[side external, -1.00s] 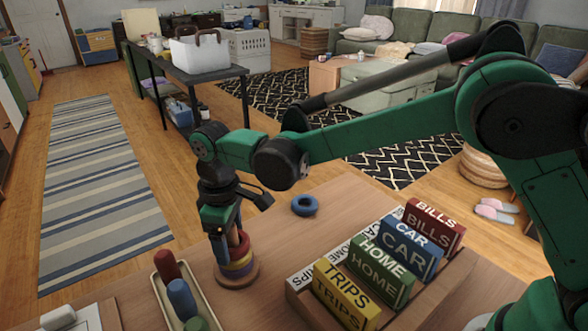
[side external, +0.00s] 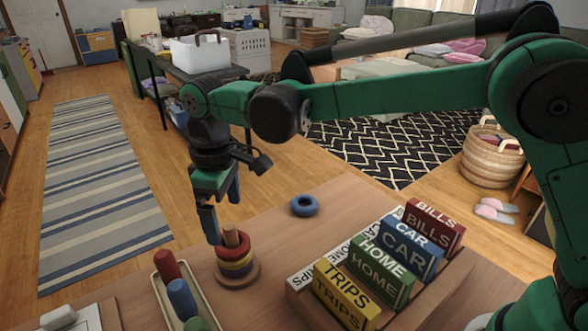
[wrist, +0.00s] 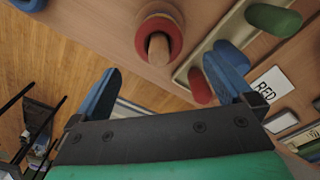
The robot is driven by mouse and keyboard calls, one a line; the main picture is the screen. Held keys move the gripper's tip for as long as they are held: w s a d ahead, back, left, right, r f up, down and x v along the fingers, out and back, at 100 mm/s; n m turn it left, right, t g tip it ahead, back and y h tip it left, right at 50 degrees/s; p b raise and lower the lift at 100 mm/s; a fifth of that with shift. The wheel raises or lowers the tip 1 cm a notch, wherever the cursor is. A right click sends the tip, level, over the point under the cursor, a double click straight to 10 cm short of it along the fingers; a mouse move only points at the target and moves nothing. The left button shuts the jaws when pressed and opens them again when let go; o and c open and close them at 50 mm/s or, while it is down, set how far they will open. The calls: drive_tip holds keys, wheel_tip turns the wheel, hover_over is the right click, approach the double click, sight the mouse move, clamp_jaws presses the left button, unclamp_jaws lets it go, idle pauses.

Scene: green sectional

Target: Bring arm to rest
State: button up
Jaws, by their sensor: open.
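My gripper (side external: 223,216) is open and empty, with its blue fingers pointing down. It hangs just above and beside a ring stacker (side external: 236,268) on the wooden table. The stacker has a wooden peg and base with a red ring on top, then a yellow and a blue one. In the wrist view the gripper (wrist: 172,90) has its fingers spread wide, and the red ring (wrist: 160,32) with the peg through it lies beyond them, not between them. A loose blue ring (side external: 304,205) lies on the table right of the stacker.
A tray (side external: 165,300) holds red, blue and green pegs at the front left. A wooden rack (side external: 298,292) with labelled blocks stands at the right. A dark side table (side external: 205,82) with a white basket stands behind. The table between the loose ring and the rack is clear.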

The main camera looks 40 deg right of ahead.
drive_tip(key=s+d+r+m+t, duration=0.2)
drive_tip(key=d+r, duration=0.1)
drive_tip(key=d, duration=0.3)
drive_tip(key=s+d+r+m+t, duration=0.2)
drive_tip(key=s+d+m, duration=0.1)
drive_tip(key=d, duration=0.2)
drive_tip(key=s+d+f+m+t, duration=0.2)
drive_tip(key=s+d+m+t, duration=0.1)
drive_tip(key=s+d, duration=0.3)
drive_tip(key=shift+s+d+f+m, duration=0.25)
drive_tip(key=shift+d+m, duration=0.25)
drive_tip(key=shift+d, duration=0.4)
